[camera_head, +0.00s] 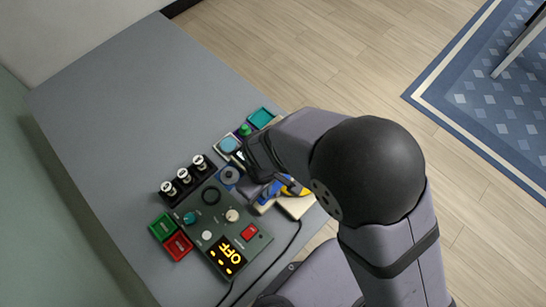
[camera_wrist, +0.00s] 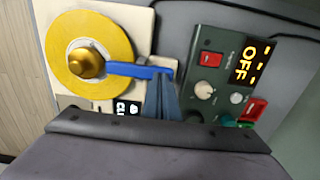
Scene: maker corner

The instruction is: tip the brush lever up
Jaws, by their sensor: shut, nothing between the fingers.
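A blue lever (camera_wrist: 135,70) runs level to the right from a gold hub (camera_wrist: 86,62) on a yellow disc (camera_wrist: 60,42), in the wrist view. In the head view the lever and disc show only in part, as a blue and yellow patch (camera_head: 292,187) beside my arm. I cannot read any label that names it as the brush lever. My gripper (camera_wrist: 161,82) is shut and empty, its fingertips at the lever's right end. I cannot tell whether they touch it. My arm hides much of this area in the head view.
A dark control box (camera_head: 208,219) with knobs, a red switch and an "OFF" display stands beside the lever's board. Black posts with white tops (camera_head: 184,176), a green block (camera_head: 161,227) and a red block (camera_head: 179,246) lie past it. The grey table (camera_head: 130,90) is clear at upper left.

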